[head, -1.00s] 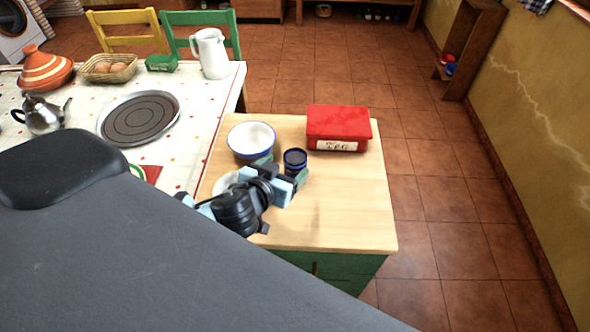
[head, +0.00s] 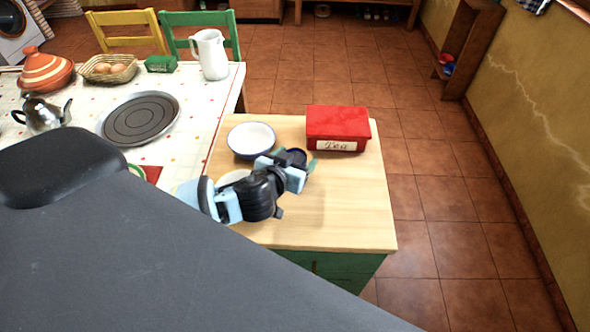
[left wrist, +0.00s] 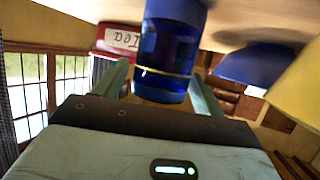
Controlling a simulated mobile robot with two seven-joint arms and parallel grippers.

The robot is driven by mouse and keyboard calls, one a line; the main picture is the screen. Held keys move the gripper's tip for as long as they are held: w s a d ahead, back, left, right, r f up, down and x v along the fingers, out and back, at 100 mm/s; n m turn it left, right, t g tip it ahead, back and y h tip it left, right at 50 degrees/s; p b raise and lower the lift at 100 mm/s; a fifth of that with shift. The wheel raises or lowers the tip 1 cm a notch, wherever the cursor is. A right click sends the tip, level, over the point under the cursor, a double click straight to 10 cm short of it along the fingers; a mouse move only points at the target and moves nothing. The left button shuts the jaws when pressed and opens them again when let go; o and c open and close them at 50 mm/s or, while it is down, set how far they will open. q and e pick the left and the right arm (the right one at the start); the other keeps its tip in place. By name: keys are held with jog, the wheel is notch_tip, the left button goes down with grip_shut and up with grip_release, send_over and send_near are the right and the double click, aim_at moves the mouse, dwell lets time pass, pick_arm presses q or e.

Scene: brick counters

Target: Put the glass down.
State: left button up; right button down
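The glass is dark blue with a thin gold band. In the left wrist view, which is upside down, the glass (left wrist: 165,50) stands upright on the counter between my left gripper's fingers. A small gap shows on one side of it, so the fingers look open around it. In the head view the glass (head: 298,155) is mostly hidden behind my left gripper (head: 295,162), which reaches in from the left, low over the wooden counter (head: 340,215). My right gripper is not in view.
A red tea tin (head: 338,124) stands behind the glass. A white bowl with a blue rim (head: 251,139) is to its left, and a pale dish (head: 232,177) is partly hidden by my arm. The counter's front right is clear.

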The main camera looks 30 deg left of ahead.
pick_arm(q)
jog(key=c, duration=1.1)
jog(key=shift+o, duration=0.2)
jog(key=shift+r, duration=0.1)
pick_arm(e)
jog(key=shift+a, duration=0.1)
